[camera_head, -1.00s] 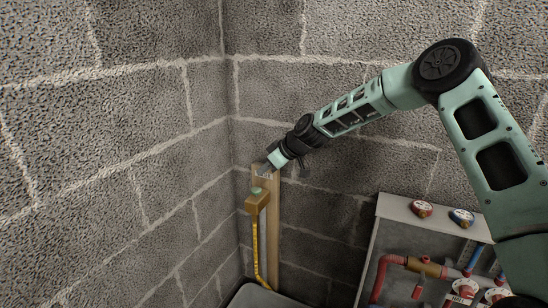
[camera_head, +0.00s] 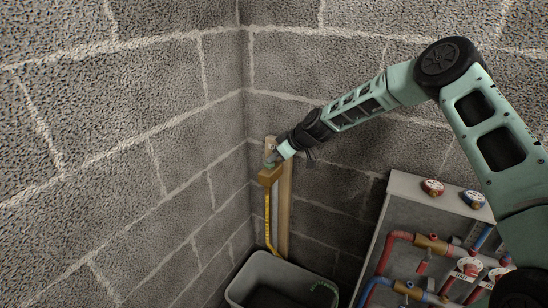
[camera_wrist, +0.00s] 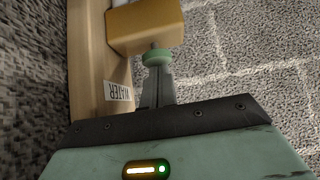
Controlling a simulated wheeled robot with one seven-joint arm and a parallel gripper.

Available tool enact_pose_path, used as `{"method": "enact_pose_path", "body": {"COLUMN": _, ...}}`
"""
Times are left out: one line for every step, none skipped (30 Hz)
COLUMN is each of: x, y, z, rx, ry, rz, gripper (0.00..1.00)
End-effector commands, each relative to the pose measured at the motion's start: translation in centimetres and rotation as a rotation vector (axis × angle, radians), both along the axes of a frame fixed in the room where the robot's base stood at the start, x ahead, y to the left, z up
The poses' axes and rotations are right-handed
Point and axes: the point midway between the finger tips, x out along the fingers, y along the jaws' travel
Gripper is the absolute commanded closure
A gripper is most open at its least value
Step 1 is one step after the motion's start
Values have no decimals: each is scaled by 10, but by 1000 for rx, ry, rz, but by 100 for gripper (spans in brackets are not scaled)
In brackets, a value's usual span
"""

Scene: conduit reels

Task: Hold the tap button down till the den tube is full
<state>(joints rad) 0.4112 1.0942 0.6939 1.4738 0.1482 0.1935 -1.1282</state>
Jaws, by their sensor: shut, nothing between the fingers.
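The tap is a brass-coloured block (camera_head: 270,175) on a wooden post in the wall corner. It also shows at the top of the wrist view (camera_wrist: 145,27). Its round green button (camera_wrist: 158,57) sits on a short stem. My gripper (camera_head: 271,161) is shut and empty, with its fingertips at the button; in the wrist view the fingertips (camera_wrist: 156,72) meet or nearly meet it. I cannot tell how far it is pressed. A yellow tube (camera_head: 267,220) runs down from the tap to a grey tub (camera_head: 240,283). Its fill is unclear, and no label names the den tube.
A label reading WATER (camera_wrist: 118,91) is on the wooden post (camera_head: 285,210). A grey panel (camera_head: 405,190) with red and blue pipes and valve handles stands at the right. A green curved thing (camera_head: 325,287) lies at the tub's right. Block walls close off the corner.

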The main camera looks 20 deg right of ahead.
Motion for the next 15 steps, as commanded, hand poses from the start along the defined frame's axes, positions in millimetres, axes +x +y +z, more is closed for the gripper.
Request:
{"method": "enact_pose_path", "body": {"x": 0, "y": 0, "z": -8, "rx": 0, "ry": 0, "rz": 0, "gripper": 100}}
{"method": "enact_pose_path", "body": {"x": 0, "y": 0, "z": -10, "rx": 0, "ry": 0, "rz": 0, "gripper": 100}}
{"method": "enact_pose_path", "body": {"x": 0, "y": 0, "z": -13, "rx": -1, "ry": -1, "rz": 1, "gripper": 100}}
{"method": "enact_pose_path", "body": {"x": 0, "y": 0, "z": -16, "rx": -1, "ry": -1, "rz": 1, "gripper": 100}}
{"method": "enact_pose_path", "body": {"x": 0, "y": 0, "z": -18, "rx": -1, "ry": -1, "rz": 1, "gripper": 100}}
{"method": "enact_pose_path", "body": {"x": 0, "y": 0, "z": -19, "rx": -2, "ry": 0, "rz": 0, "gripper": 100}}
{"method": "enact_pose_path", "body": {"x": 0, "y": 0, "z": -20, "rx": -2, "ry": 0, "rz": 0, "gripper": 100}}
{"method": "enact_pose_path", "body": {"x": 0, "y": 0, "z": -20, "rx": -1, "ry": 1, "rz": 0, "gripper": 100}}
{"method": "enact_pose_path", "body": {"x": 0, "y": 0, "z": -20, "rx": -1, "ry": 1, "rz": 0, "gripper": 100}}
{"method": "enact_pose_path", "body": {"x": 0, "y": 0, "z": -20, "rx": -1, "ry": 1, "rz": 0, "gripper": 100}}
{"method": "enact_pose_path", "body": {"x": -1, "y": 0, "z": -19, "rx": -1, "ry": 2, "rz": 1, "gripper": 100}}
{"method": "enact_pose_path", "body": {"x": -1, "y": 0, "z": -19, "rx": -2, "ry": 3, "rz": 1, "gripper": 100}}
{"method": "enact_pose_path", "body": {"x": -1, "y": 0, "z": -19, "rx": -1, "ry": 3, "rz": 0, "gripper": 100}}
{"method": "enact_pose_path", "body": {"x": -1, "y": 0, "z": -19, "rx": -1, "ry": 3, "rz": 0, "gripper": 100}}
{"method": "enact_pose_path", "body": {"x": -1, "y": -1, "z": -20, "rx": -2, "ry": 4, "rz": 0, "gripper": 100}}
